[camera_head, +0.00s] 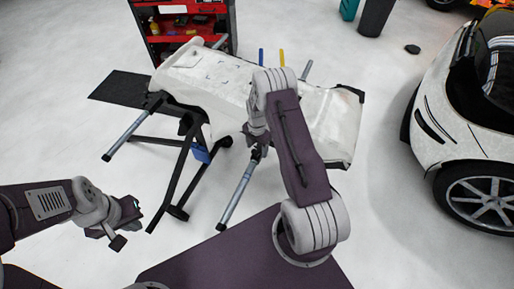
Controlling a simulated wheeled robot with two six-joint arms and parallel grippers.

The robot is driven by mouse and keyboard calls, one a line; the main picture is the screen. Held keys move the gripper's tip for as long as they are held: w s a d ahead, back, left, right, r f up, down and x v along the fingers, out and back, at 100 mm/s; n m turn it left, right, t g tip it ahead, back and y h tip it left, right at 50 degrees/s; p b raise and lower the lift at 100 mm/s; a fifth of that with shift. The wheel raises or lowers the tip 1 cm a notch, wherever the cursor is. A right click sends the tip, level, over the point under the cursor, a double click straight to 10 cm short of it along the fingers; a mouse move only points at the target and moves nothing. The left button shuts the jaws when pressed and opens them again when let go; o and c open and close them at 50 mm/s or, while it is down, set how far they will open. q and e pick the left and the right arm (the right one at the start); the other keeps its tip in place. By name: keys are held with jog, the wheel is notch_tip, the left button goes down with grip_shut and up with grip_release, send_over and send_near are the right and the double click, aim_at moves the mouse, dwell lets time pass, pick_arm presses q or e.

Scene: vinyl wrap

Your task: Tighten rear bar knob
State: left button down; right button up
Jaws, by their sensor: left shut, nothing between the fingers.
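A folding stand with dark legs (176,180) carries a white car bumper (215,82). Two grey bars run under the bumper; the left bar (128,135) and the right bar (238,190) stick out toward me. A blue part (201,154) shows on the stand between them. I cannot make out the rear bar knob clearly. My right gripper (258,148) points down at the right bar, by the bumper's near edge; its fingers are small and partly hidden, so its opening is unclear. My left gripper (125,226) is shut and empty, low at the left, apart from the stand.
A red tool cart (187,25) stands behind the stand, with a black mat (118,88) on the floor at left. A white car (470,130) is at the right. Bins (375,15) stand at the back. The floor between stand and car is clear.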

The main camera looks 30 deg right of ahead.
jog(key=c, duration=1.2)
